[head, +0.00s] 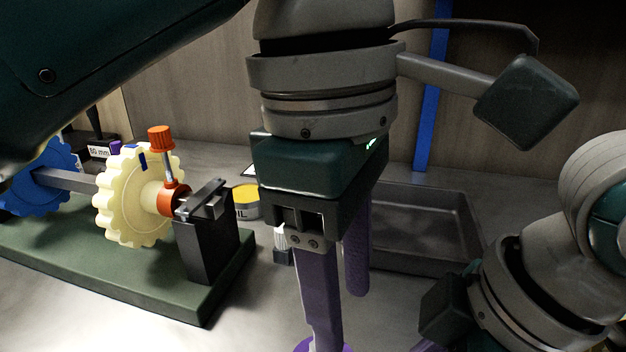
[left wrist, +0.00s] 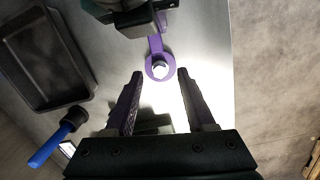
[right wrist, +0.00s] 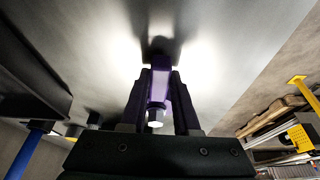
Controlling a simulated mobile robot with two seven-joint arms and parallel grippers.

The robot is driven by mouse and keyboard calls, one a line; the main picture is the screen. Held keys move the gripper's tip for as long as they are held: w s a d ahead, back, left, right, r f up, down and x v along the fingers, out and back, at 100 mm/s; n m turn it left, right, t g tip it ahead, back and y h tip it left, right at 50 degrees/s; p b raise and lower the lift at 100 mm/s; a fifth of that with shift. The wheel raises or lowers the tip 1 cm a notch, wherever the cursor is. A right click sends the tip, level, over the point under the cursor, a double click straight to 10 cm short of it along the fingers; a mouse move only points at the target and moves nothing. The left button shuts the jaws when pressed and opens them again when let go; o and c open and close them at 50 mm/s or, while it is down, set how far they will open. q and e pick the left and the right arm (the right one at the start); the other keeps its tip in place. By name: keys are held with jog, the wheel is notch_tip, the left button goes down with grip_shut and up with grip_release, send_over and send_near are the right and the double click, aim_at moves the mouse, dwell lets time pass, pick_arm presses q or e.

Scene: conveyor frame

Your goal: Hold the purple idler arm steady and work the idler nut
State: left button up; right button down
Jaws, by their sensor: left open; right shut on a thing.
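The purple idler arm (left wrist: 157,45) shows in the left wrist view, with a round ring end around a pale hexagonal nut (left wrist: 160,68). My left gripper (left wrist: 160,92) is open; its two fingers point toward the ring, one on each side of its line, with a gap to the nut. In the head view my left gripper (head: 340,308) points down, and only a sliver of the purple ring shows below it. My right gripper (right wrist: 160,85) is shut on the idler arm, with the pale nut between the finger bases in its view. In the head view the right fingertips are mostly cut off.
A green base (head: 150,285) at left carries a shaft with a cream gear (head: 120,205), a blue gear (head: 45,185) and an orange knob (head: 160,138). A yellow-topped oil tin (head: 246,200), a dark tray (head: 430,197) and a blue post (head: 431,95) stand behind.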

pick_arm(q)
jog(key=f, duration=0.2)
jog(key=f+n, duration=0.1)
jog(key=f, duration=0.1)
jog(key=w+a+f+n+y, duration=0.1)
jog(key=f, duration=0.2)
jog(key=shift+w+a, duration=0.1)
grip_shut()
dwell(0.4)
